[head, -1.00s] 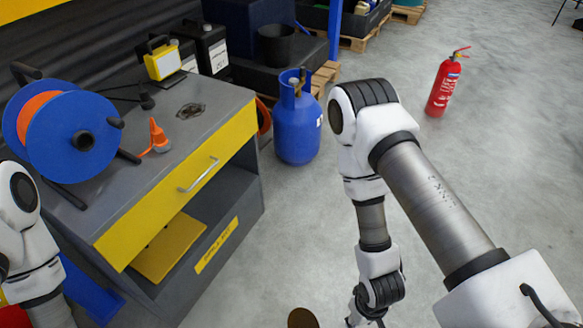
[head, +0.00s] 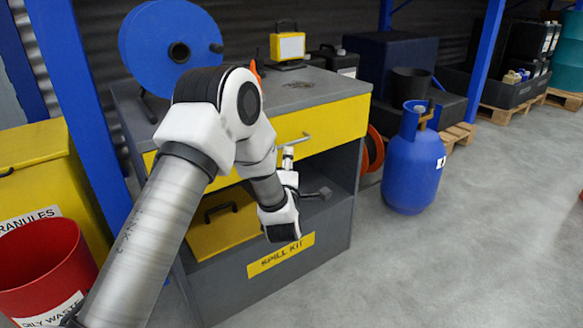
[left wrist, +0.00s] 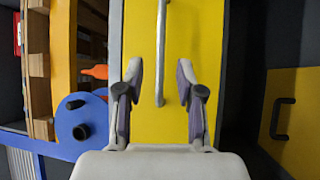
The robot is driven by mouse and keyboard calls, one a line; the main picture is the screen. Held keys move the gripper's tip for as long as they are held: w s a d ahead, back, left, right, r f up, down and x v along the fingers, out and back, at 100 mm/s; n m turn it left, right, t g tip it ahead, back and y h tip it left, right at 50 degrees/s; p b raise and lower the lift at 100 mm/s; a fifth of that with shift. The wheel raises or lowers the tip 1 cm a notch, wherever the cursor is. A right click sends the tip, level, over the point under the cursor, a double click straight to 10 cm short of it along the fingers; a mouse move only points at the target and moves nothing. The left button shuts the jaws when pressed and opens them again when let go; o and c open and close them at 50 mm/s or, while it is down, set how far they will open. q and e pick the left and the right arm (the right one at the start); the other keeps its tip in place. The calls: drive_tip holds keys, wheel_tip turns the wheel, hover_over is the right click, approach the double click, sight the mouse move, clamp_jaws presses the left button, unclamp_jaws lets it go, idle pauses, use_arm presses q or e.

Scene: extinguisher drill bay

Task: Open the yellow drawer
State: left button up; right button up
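The yellow drawer (head: 342,120) runs along the top of the grey cabinet and looks shut. Its silver bar handle (head: 290,143) is partly hidden by my arm in the head view. In the left wrist view the yellow front (left wrist: 205,45) fills the middle, and the handle (left wrist: 161,45) runs lengthwise down it. My left gripper (left wrist: 160,78) is open, its two fingers on either side of the handle's near end in the picture. Nothing shows gripped, and I cannot tell whether the fingers touch the handle. In the head view this gripper (head: 292,168) is small, close to the drawer front. My right gripper is out of view.
A blue reel (head: 150,40) and a yellow lamp (head: 288,46) stand on the cabinet top. A yellow case (head: 222,222) sits on the open shelf below. A blue gas cylinder (head: 412,170) stands right of the cabinet, a red bin (head: 45,265) at left. The right floor is clear.

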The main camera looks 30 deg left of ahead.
sight(287, 144)
use_arm(q)
drive_tip(key=b+x, duration=0.1)
drive_tip(key=x, duration=0.6)
drive_tip(key=shift+a+r, duration=0.1)
drive_tip(key=shift+a, duration=0.05)
clamp_jaws()
